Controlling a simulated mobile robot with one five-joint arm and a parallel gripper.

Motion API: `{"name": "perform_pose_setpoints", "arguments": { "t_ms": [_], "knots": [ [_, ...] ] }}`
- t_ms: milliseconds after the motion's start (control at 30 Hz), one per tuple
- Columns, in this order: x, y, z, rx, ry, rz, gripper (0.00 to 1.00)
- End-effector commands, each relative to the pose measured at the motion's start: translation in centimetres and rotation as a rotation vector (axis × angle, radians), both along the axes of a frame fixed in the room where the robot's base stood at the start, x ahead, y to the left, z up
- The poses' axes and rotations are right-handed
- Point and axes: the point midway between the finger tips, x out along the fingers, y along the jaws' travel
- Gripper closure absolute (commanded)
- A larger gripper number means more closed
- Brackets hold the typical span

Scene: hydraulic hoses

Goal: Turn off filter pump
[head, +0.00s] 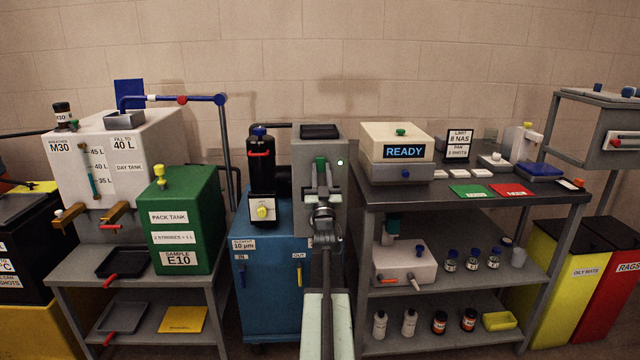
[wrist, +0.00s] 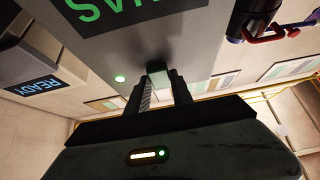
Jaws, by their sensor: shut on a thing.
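The filter pump is a blue cabinet (head: 270,285) with a black filter housing and a grey control box (head: 301,170). A green switch handle (head: 320,163) is on the front of the box. A small green lamp (head: 340,163) beside it is lit, and this lamp (wrist: 120,79) also shows in the wrist view. My gripper (head: 320,187) is at the box front, shut on the switch handle. In the wrist view the fingers (wrist: 158,88) flank the dark green handle (wrist: 157,69). My arm hides part of the cabinet and box.
The black filter housing (head: 262,180) stands close left of the box. A shelf table (head: 455,190) with a READY instrument (head: 398,150) is close on the right. A green pack tank (head: 185,205) stands on a grey stand to the left.

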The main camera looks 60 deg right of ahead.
Motion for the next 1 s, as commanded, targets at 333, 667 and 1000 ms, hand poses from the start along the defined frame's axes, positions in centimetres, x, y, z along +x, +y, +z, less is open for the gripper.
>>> {"name": "perform_pose_setpoints", "arguments": {
  "t_ms": [333, 667, 1000],
  "knots": [
    [0.11, -0.51, -0.94, -0.186, -0.133, -0.003, 1.0],
    [-0.04, -0.41, -0.64, -0.191, -0.138, -0.004, 0.67],
    [0.04, -0.39, -0.66, -0.191, -0.138, -0.003, 0.51]
  ]
}}
